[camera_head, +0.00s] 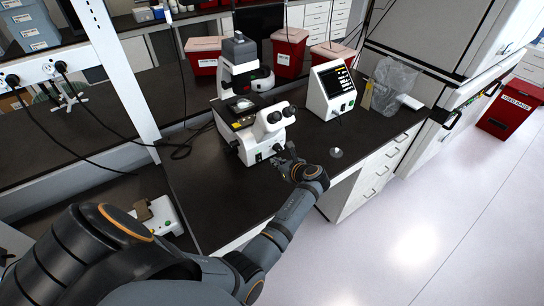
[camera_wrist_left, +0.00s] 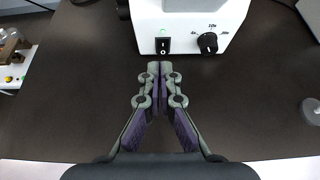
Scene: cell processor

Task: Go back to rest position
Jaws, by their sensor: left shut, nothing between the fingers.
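My left gripper (camera_head: 283,160) is in front of the white microscope (camera_head: 262,126) on the black bench, close to its base. In the left wrist view, my left gripper (camera_wrist_left: 154,72) is shut and empty. Its fingertips point at the front of the microscope base (camera_wrist_left: 190,12), just short of the rocker switch (camera_wrist_left: 162,45) and the black knob (camera_wrist_left: 208,42). A small green light shows above the switch. My right gripper is not in view.
A white device with a screen (camera_head: 332,90) stands right of the microscope. A small clear round item (camera_head: 336,153) lies on the bench (camera_head: 205,190) near its front edge. Red bins (camera_head: 290,50) stand behind. A red bin (camera_head: 510,108) is on the open floor at right.

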